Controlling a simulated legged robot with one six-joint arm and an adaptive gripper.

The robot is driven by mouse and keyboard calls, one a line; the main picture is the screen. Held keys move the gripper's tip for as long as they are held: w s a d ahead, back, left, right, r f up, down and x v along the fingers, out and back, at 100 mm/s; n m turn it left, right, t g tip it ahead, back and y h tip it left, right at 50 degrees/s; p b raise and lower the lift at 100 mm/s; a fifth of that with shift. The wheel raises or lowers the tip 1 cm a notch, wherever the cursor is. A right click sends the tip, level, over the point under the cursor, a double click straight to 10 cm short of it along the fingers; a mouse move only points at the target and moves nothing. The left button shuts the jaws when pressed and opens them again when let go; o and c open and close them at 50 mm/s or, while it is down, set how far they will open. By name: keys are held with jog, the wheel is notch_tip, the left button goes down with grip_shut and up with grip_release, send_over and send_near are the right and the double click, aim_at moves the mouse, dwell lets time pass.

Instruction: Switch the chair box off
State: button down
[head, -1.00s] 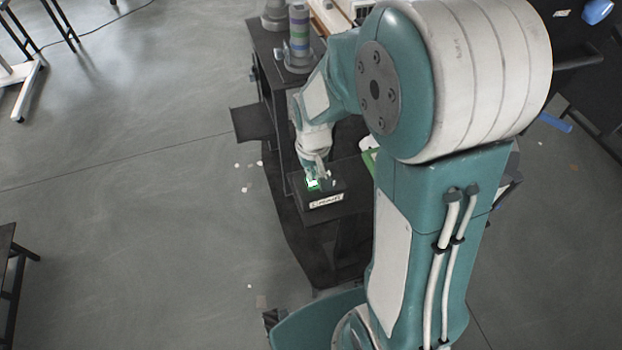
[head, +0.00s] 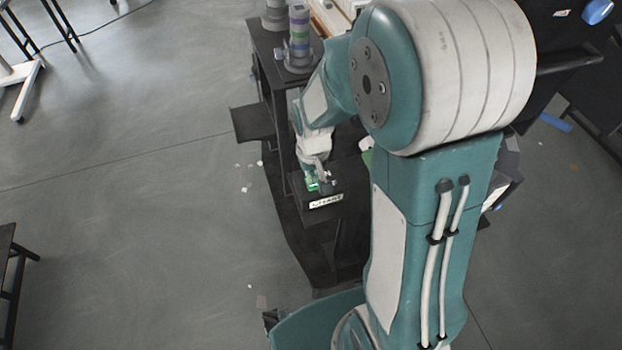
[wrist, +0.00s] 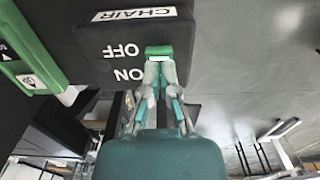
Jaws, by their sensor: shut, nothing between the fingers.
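The chair box (wrist: 95,45) is black with a white CHAIR label and the words OFF and ON, upside down in the wrist view. It also shows in the head view (head: 338,188), on a dark stand. Its green switch (wrist: 159,51) shows beside OFF; the part beside ON is hidden behind my fingers. In the head view the switch (head: 311,184) looks dull green. My gripper (wrist: 160,70) is shut and empty, its fingertips at the switch's near edge, seemingly touching it. It also shows over the box in the head view (head: 324,188).
A green control with an UP label (wrist: 32,82) is left of the chair box in the wrist view. A column with coloured bands (head: 299,35) stands behind the box. Open grey floor (head: 140,200) lies to the left.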

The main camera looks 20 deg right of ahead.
jog(key=shift+f, duration=0.55)
dwell(0.4)
jog(key=shift+r, duration=3.5)
